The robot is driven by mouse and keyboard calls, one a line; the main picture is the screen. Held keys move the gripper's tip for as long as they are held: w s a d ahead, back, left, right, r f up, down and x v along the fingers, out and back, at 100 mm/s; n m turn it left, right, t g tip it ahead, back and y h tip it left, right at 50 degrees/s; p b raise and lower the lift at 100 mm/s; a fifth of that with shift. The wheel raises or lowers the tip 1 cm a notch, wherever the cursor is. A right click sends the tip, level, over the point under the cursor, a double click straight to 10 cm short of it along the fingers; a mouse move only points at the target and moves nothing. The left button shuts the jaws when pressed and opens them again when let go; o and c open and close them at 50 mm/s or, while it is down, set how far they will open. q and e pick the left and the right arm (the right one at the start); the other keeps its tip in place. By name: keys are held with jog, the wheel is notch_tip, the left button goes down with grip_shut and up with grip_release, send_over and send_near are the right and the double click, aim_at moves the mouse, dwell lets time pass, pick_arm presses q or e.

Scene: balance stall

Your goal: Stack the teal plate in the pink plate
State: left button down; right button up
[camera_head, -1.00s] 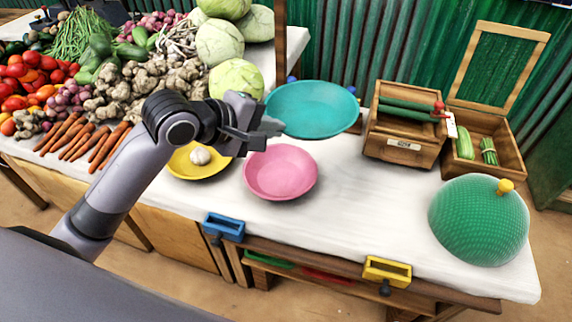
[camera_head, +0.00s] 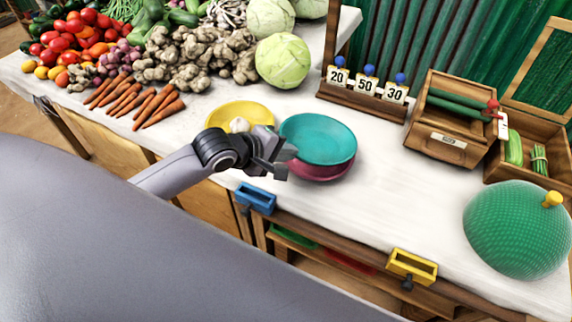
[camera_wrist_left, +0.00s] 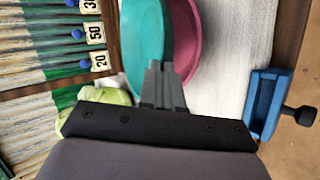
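The teal plate (camera_head: 318,138) is over the pink plate (camera_head: 322,171), whose near and right rim shows beneath it. I cannot tell whether the two touch. My left gripper (camera_head: 284,161) is at the near left rim of the teal plate, its fingers closed on that rim. In the left wrist view the closed fingers (camera_wrist_left: 162,72) meet the edge of the teal plate (camera_wrist_left: 143,35), with the pink plate (camera_wrist_left: 187,45) showing beside it. Most of the pink plate's inside is hidden. My right gripper is not in view.
A yellow plate (camera_head: 252,112) with a garlic bulb (camera_head: 239,125) stands just left. Vegetables fill the back left. A number-card rack (camera_head: 362,103), wooden boxes (camera_head: 450,120) and a green dome (camera_head: 517,230) stand right. The white tabletop (camera_head: 405,190) is clear right of the plates.

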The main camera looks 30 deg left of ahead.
pick_arm(q)
notch_tip(320, 180, down, 4)
jog(key=shift+f+b, duration=0.2)
jog(key=shift+b, duration=0.15)
jog(key=c, duration=1.3)
grip_release()
jog(key=shift+c, duration=0.2)
jog(key=shift+s, duration=0.1)
